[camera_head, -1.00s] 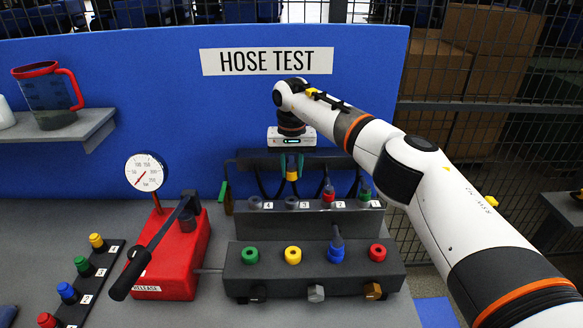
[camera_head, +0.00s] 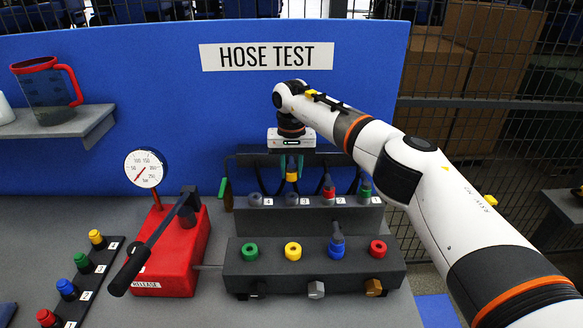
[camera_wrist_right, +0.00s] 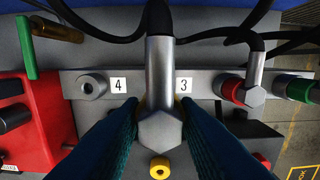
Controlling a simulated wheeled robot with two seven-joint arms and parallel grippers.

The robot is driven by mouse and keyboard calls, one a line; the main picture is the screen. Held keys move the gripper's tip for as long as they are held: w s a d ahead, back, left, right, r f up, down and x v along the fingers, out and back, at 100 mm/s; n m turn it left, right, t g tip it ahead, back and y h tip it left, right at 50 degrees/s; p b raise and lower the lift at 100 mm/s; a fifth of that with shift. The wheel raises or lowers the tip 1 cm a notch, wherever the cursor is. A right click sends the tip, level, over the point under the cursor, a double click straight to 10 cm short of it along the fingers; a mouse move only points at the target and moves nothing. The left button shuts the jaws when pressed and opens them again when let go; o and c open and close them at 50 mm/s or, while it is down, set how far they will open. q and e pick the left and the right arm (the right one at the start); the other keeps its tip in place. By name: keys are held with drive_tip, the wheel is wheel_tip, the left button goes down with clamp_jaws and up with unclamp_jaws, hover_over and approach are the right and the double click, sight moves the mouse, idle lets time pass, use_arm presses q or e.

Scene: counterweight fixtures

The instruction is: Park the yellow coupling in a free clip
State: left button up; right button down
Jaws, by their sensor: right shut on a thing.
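My right gripper (camera_head: 292,166) is shut on the yellow coupling (camera_head: 292,173), holding it upright above and behind the numbered clip rack (camera_head: 318,221). In the right wrist view the coupling is a grey metal fitting (camera_wrist_right: 160,92) on a black hose; its yellow ring is mostly hidden between the fingers. Clip 4 (camera_wrist_right: 92,87) is empty. Clip 3 (camera_head: 291,199) shows empty in the head view; in the wrist view the coupling hides it. A red coupling (camera_head: 328,193) sits at clip 2 and a green coupling (camera_head: 365,190) at clip 1. My left gripper is out of view.
In front is a block with green (camera_head: 250,251), yellow (camera_head: 293,250), blue and red (camera_head: 378,249) ports; a fitting stands in the blue one (camera_head: 336,246). A red pump (camera_head: 172,260) with lever and gauge stands left. Black hoses hang behind the rack.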

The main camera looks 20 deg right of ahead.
sight(292, 177)
drive_tip(key=shift+f+b, duration=0.85)
drive_tip(key=shift+f, duration=0.65)
drive_tip(key=shift+f, duration=0.15)
drive_tip(key=shift+f+b, duration=0.55)
drive_tip(key=shift+f, duration=0.1)
drive_tip(key=shift+f, duration=0.15)
drive_tip(key=shift+f+b, duration=0.5)
drive_tip(key=shift+f, duration=0.2)
idle(0.4)
